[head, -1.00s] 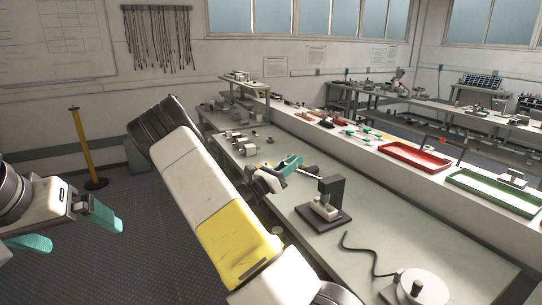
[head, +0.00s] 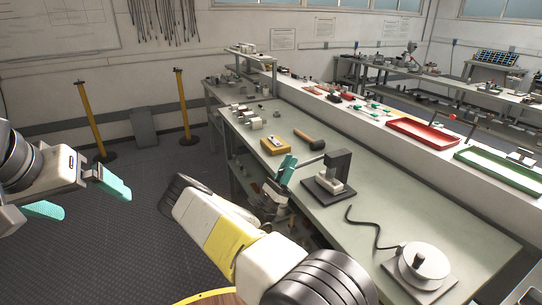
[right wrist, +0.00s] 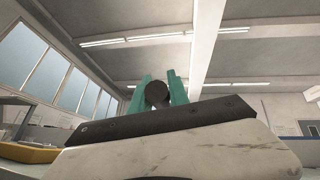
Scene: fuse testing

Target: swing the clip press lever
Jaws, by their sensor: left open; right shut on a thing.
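The clip press (head: 338,166) stands on the near bench, with a dark upright, a dark base plate and a pale block under its head. Its thin metal lever (head: 311,161) sticks out to the left of the upright, with its outer end lower. My right gripper (head: 285,170) is shut on the lever's outer end, left of the press. In the right wrist view, a dark round lever end (right wrist: 157,95) sits between the teal fingers. My left gripper (head: 94,203) is open and empty over the floor at far left, well away from the press.
A mallet (head: 309,140) and a yellow block (head: 273,146) lie behind my right gripper. A round white device (head: 421,263) with a black cable stands at the bench's near right. Red (head: 424,134) and green (head: 500,169) trays sit on the raised shelf.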

